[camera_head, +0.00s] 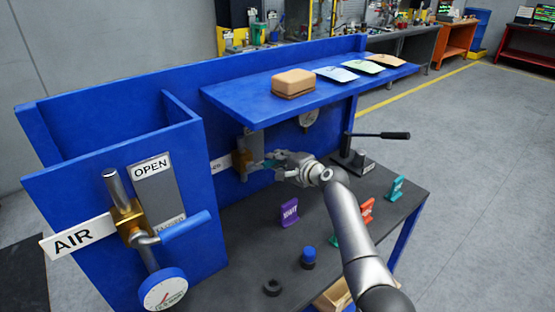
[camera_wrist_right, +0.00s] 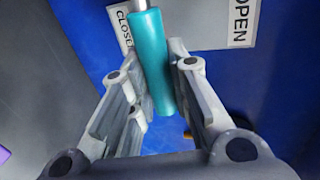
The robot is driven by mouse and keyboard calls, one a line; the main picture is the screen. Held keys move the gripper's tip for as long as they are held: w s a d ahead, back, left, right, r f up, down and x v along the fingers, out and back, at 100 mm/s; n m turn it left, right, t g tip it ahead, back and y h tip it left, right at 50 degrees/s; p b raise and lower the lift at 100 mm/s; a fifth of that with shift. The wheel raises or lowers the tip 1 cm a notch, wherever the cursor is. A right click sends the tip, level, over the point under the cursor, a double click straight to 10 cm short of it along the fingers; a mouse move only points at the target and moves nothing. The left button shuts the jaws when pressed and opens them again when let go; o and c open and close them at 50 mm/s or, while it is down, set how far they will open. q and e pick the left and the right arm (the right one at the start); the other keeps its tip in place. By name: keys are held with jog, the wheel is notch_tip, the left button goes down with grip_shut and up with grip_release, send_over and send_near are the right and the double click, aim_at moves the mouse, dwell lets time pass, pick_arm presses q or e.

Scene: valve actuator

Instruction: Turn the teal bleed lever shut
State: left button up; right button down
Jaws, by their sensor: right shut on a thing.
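The teal bleed lever (camera_wrist_right: 152,60) shows in the right wrist view as a teal handle on a metal stem, running between the two fingers of my right gripper (camera_wrist_right: 155,85). The gripper is shut on the handle. The handle lies beside the CLOSED label (camera_wrist_right: 125,28), with the OPEN label (camera_wrist_right: 240,22) to the right. In the head view my right gripper (camera_head: 277,165) reaches under the blue shelf to the brass valve (camera_head: 241,160); the lever is mostly hidden there. My left gripper is not in view.
The blue shelf (camera_head: 235,100) hangs over the right gripper. A black-handled lever (camera_head: 380,135) stands right of it. A purple tag (camera_head: 289,212) and a blue-topped knob (camera_head: 308,255) are on the dark bench. A blue-handled AIR valve (camera_head: 185,232) is on the left panel.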

jog(key=shift+f, duration=0.2)
dwell(0.3)
jog(key=c, duration=1.3)
grip_release()
jog(key=shift+c, duration=0.2)
jog(key=shift+r, duration=0.1)
jog(key=v, duration=1.2)
